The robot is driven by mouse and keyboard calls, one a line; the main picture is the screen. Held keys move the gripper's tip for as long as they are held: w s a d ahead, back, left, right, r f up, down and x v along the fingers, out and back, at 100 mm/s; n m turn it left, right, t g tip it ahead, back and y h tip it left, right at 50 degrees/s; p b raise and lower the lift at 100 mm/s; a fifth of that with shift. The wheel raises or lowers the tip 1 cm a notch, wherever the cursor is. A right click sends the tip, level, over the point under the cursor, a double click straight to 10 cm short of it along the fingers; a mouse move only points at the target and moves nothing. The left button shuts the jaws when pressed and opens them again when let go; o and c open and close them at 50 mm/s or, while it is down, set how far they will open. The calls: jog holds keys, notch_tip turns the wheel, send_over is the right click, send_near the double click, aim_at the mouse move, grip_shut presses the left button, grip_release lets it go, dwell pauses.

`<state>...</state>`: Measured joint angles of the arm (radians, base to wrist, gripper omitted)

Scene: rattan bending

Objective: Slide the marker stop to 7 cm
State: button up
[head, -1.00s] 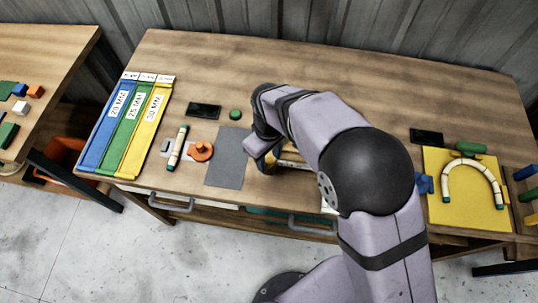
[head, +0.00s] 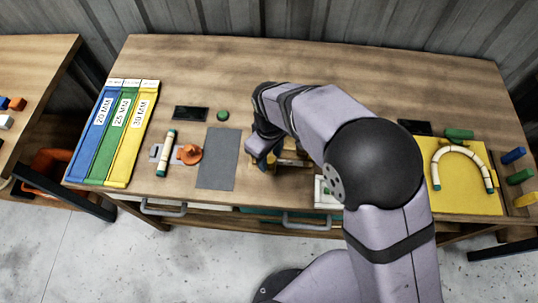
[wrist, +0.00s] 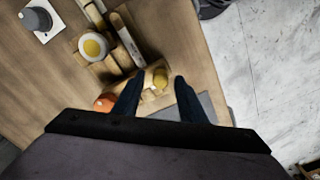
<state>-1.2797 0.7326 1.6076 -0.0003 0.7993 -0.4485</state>
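The marker stop, a small wooden block with a yellow knob (wrist: 160,78), shows in the wrist view at the end of a wooden jig. A pale ruled strip (wrist: 126,38) runs along the jig; its numbers are too small to read. My gripper (wrist: 158,85) has its two dark fingers apart, one on each side of the stop, with no clear contact. In the head view my gripper (head: 262,155) is low at the left end of the jig (head: 292,158), which my arm partly hides.
A grey mat (head: 218,158) lies left of the jig, with an orange piece (head: 189,154) beyond it. A white device with a dark knob (wrist: 40,20) stands near the jig. A yellow board (head: 460,200) with a bent rattan arch is at right.

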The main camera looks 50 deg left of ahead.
jog(key=shift+r+b, duration=1.3)
jog(key=shift+r, duration=2.35)
jog(key=shift+w+a+m+y, duration=0.2)
jog(key=shift+a+m+y, duration=0.1)
jog(key=shift+a+m, duration=0.3)
jog(key=s+d+f+m+h, duration=0.1)
jog(key=d+f+m, duration=0.1)
jog(key=d+f, duration=0.3)
jog(key=s+d+f+m+h, duration=0.1)
jog(key=d+f+m, duration=0.1)
jog(key=d, duration=0.5)
jog(key=w+d+r+m, duration=0.1)
jog(key=w+d+m, duration=0.2)
jog(key=d, duration=0.8)
jog(key=w+d+r+m+y, duration=0.1)
jog(key=w+d+r+m, duration=0.1)
jog(key=d+m, duration=0.4)
jog(key=w+d+r+m, duration=0.2)
jog(key=w+d+m, duration=0.3)
jog(key=d, duration=1.2)
jog(key=shift+r+m, duration=0.15)
jog(key=shift+m, duration=0.15)
